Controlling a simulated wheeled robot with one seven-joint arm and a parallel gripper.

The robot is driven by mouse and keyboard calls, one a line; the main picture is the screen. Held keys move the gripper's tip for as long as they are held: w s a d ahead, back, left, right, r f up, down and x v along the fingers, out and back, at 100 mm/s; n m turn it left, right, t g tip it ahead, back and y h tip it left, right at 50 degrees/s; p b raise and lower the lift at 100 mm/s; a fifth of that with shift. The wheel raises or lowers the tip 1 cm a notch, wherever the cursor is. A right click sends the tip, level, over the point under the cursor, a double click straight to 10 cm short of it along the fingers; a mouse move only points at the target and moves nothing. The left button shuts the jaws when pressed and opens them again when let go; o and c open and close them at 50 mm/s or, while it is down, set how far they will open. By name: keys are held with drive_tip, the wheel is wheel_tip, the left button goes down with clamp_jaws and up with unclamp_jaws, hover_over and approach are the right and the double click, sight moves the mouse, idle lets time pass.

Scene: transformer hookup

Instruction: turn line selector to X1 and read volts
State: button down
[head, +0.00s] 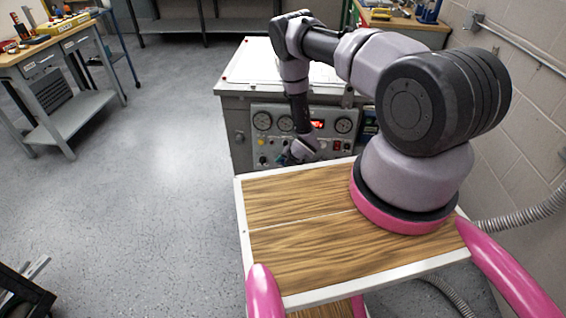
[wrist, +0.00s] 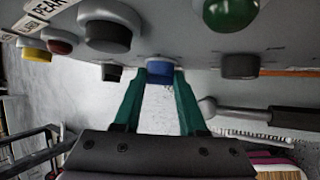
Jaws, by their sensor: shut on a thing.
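The grey control panel (head: 256,145) is on the front of a white-topped cabinet, with round dial gauges (head: 262,121) and a red lit display (head: 317,124) too small to read. In the wrist view, a blue knob (wrist: 159,72) sticks out of the panel. My gripper (wrist: 160,78) has its teal fingers shut on this knob, one on each side. In the head view my gripper (head: 286,158) is at the panel's lower part, and my arm hides some of the panel. No label by the blue knob is readable, so I cannot tell whether it is the line selector.
Close around the fingers are a large black knob (wrist: 108,28), a green knob (wrist: 228,12), a small black knob (wrist: 112,72) and a dark knob (wrist: 240,66). A metal rod (wrist: 255,113) lies to the right. A workbench (head: 55,60) stands far left, with open floor between.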

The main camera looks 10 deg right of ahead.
drive_tip(key=shift+s+d+f+m+t+y, duration=0.15)
drive_tip(key=shift+m+t+y, duration=0.2)
drive_tip(key=shift+y, duration=0.25)
drive_tip(key=shift+w+d+f+m+t+y, duration=0.15)
drive_tip(key=shift+m+t+y, duration=0.15)
drive_tip(key=shift+y, duration=0.3)
drive_tip(key=shift+s+f+m+t+y, duration=0.1)
drive_tip(key=shift+s+m+t+y, duration=0.1)
drive_tip(key=shift+m+t+y, duration=1.05)
drive_tip(key=shift+y, duration=0.35)
drive_tip(key=shift+c, duration=2.3)
unclamp_jaws()
drive_tip(key=v, duration=1)
drive_tip(key=shift+s+d, duration=0.2)
drive_tip(key=shift+s, duration=0.15)
